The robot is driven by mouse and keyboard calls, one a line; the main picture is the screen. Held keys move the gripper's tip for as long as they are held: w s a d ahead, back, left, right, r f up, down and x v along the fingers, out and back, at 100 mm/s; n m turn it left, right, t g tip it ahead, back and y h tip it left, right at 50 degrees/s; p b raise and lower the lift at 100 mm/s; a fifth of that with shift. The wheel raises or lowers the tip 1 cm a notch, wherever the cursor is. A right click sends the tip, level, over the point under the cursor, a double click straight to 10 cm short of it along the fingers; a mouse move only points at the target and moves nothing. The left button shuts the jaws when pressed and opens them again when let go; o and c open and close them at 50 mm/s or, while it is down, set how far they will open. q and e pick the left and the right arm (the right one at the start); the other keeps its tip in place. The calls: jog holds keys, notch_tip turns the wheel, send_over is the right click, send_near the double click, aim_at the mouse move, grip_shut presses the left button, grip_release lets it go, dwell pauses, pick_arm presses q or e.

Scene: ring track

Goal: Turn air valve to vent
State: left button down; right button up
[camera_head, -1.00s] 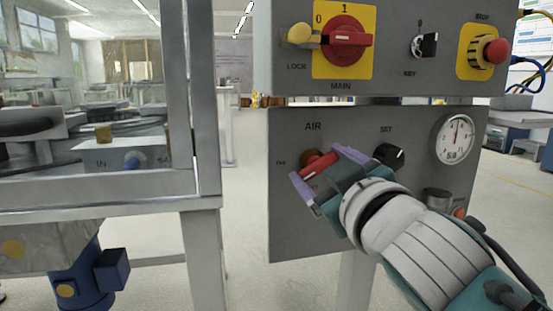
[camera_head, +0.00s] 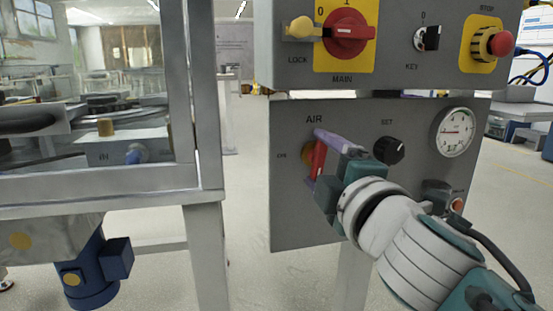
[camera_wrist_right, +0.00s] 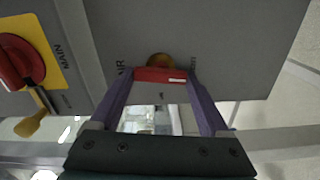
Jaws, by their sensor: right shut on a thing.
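The air valve has a red handle (camera_head: 319,160) on a brass body (camera_head: 307,151), below the AIR label on the lower grey panel (camera_head: 290,225). The handle stands close to upright in the head view. My right gripper (camera_head: 325,158) is shut on the red handle, with purple fingers on either side of it. The right wrist view shows the handle (camera_wrist_right: 152,75) between both fingertips, with the brass body (camera_wrist_right: 160,59) just behind it. The gripper hides part of the panel and its lettering. My left gripper is not in view.
Beside the valve are a black SET knob (camera_head: 389,150) and a round gauge (camera_head: 453,132). Above sit the red MAIN switch (camera_head: 348,34), a key switch (camera_head: 427,38) and the red STOP button (camera_head: 498,43). A metal frame (camera_head: 203,130) stands to the left.

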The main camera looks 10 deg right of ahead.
jog(key=shift+n, duration=0.7)
jog(key=o, duration=1.2)
jog(key=shift+s, duration=0.1)
